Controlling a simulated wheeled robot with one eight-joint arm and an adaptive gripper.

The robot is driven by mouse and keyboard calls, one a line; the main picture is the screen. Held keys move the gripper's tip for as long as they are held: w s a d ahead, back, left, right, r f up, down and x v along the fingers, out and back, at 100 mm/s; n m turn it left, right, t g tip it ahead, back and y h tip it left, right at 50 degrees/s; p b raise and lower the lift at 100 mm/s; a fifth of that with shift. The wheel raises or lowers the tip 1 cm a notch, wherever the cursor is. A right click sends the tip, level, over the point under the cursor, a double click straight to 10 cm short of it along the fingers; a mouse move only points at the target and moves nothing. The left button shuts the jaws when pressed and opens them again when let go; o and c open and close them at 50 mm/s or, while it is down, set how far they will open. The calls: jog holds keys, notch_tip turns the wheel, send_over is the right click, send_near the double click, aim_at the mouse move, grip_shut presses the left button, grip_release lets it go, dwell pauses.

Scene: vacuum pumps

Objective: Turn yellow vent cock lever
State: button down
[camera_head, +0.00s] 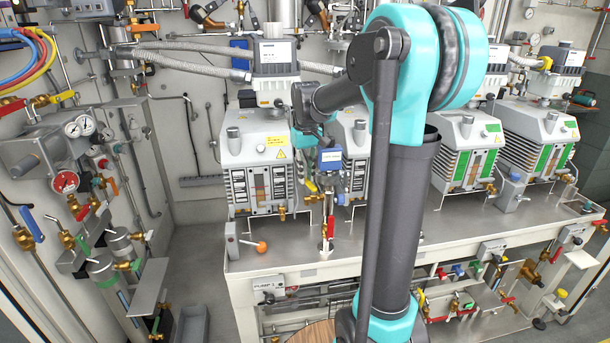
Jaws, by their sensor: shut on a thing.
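The yellow vent cock lever (311,186) is a small yellow piece in front of the white pump unit, left of centre, beside a small blue-topped box. My gripper (312,178) points down from the end of my arm and is shut on the yellow lever. The fingers are small and dark here, and the lever's pivot and its exact angle are hard to make out. Below it a red-handled valve (320,239) stands upright on the bench.
The blue-topped box (331,160) stands close to the right of my gripper. White pump units (257,160) line the back of the metal bench (290,250). A lever with an orange knob (261,246) stands at the bench's left end. Gauges and pipes (80,127) crowd the left wall.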

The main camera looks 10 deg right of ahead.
jog(key=m, duration=0.1)
jog(key=d+m, duration=0.1)
jog(key=m, duration=0.1)
jog(key=shift+w+d, duration=0.1)
jog(key=shift+d, duration=0.15)
jog(key=c, duration=1.5)
grip_release()
jog(key=shift+r, duration=0.1)
notch_tip(320, 180, up, 12)
